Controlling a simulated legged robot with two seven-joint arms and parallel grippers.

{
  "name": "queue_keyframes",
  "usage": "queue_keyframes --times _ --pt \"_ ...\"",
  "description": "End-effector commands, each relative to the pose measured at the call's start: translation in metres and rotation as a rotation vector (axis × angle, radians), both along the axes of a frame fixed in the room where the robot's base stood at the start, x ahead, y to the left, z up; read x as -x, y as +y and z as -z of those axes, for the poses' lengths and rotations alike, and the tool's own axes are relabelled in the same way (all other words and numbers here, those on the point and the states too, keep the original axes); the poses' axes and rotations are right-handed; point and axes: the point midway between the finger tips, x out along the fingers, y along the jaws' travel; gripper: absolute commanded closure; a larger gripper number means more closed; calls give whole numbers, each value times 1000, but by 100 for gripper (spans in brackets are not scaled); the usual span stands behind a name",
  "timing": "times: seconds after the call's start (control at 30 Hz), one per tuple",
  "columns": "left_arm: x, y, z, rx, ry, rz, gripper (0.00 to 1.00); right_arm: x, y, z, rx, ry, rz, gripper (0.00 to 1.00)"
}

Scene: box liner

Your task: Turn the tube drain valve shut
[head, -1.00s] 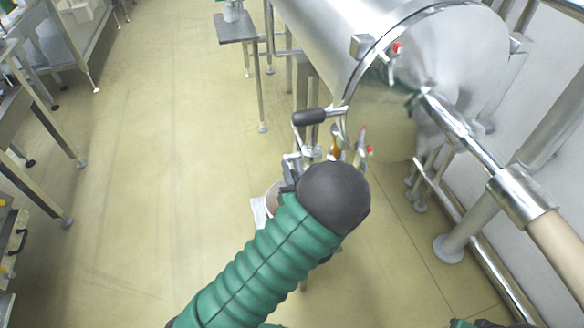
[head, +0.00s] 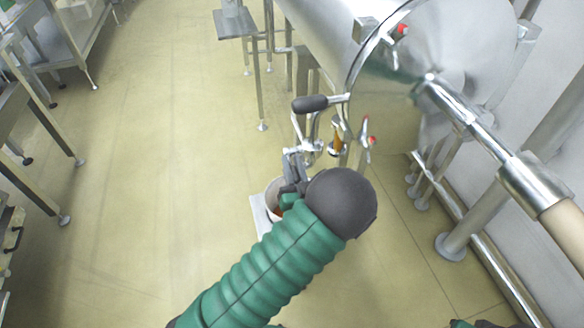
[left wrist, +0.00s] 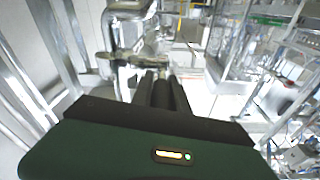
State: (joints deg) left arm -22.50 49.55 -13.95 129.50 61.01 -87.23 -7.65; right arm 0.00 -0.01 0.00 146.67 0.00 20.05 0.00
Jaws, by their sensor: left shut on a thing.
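The tube drain valve (head: 313,146) is a small shiny metal fitting below the round end of a big steel tank (head: 372,90). In the left wrist view the valve (left wrist: 128,62) is a chrome body under a bent pipe (left wrist: 122,28). My left gripper (head: 294,160) reaches up to the valve from below and is shut on its handle. In the left wrist view the dark fingers (left wrist: 165,88) are close together at the valve's right end. The handle is mostly hidden between the fingers, so its angle cannot be told.
A white bucket (head: 272,190) stands below, partly behind my left arm. A thick steel rod (head: 470,125) crosses at the right. Open floor (head: 165,150) lies to the left.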

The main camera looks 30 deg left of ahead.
Motion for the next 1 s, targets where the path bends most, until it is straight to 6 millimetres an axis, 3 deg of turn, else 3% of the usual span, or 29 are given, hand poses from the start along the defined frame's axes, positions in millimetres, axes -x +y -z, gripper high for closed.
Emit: queue_keyframes --times 0.03,0.1,0.4,0.43,0.6,1.0 --pt "0 -1 12 -23 -16 3 100 0 0 16 0 1 0 64" --pt "0 -1 11 -47 -38 3 100 0 0 20 0 1 0 64" --pt "0 -2 8 -57 -45 4 100 0 0 18 0 0 0 64" --pt "0 -2 8 -57 -45 4 79 0 0 18 0 0 0 64" --pt "0 -2 7 -59 -47 3 59 0 0 18 0 0 0 64" --pt "-2 1 8 -61 -51 1 59 0 0 20 0 0 0 64"
